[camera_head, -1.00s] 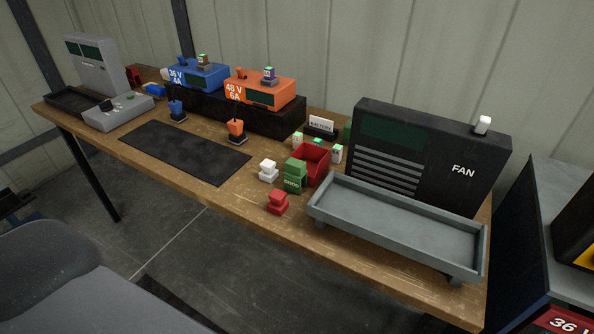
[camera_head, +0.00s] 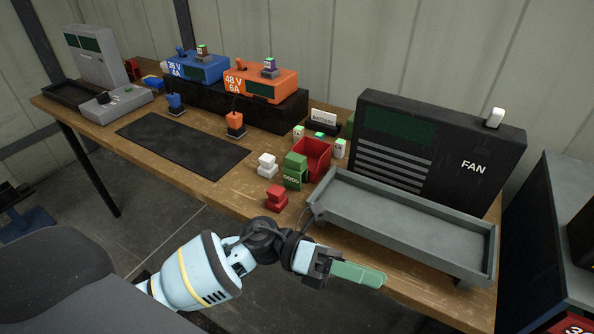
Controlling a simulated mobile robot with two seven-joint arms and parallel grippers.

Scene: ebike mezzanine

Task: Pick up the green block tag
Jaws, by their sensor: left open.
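The green block tag (camera_head: 294,172) stands on the wooden bench, with white lettering on its front. It is between a white block tag (camera_head: 267,165) and a red open bin (camera_head: 314,160). A red block tag (camera_head: 276,198) sits nearer the bench's front edge. My left gripper (camera_head: 360,275) is in front of the grey tray, to the right of and nearer me than the green tag, and apart from it. Its green finger points right; the jaws are open and seen from the side, with nothing visible between them. My right gripper is not in view.
A grey tray (camera_head: 400,228) on short feet stands before the black FAN unit (camera_head: 430,150). Small white-green blocks (camera_head: 340,148) stand behind the bin. A black mat (camera_head: 182,145) lies left. The orange charger (camera_head: 262,82) and blue charger (camera_head: 197,68) sit on a black riser.

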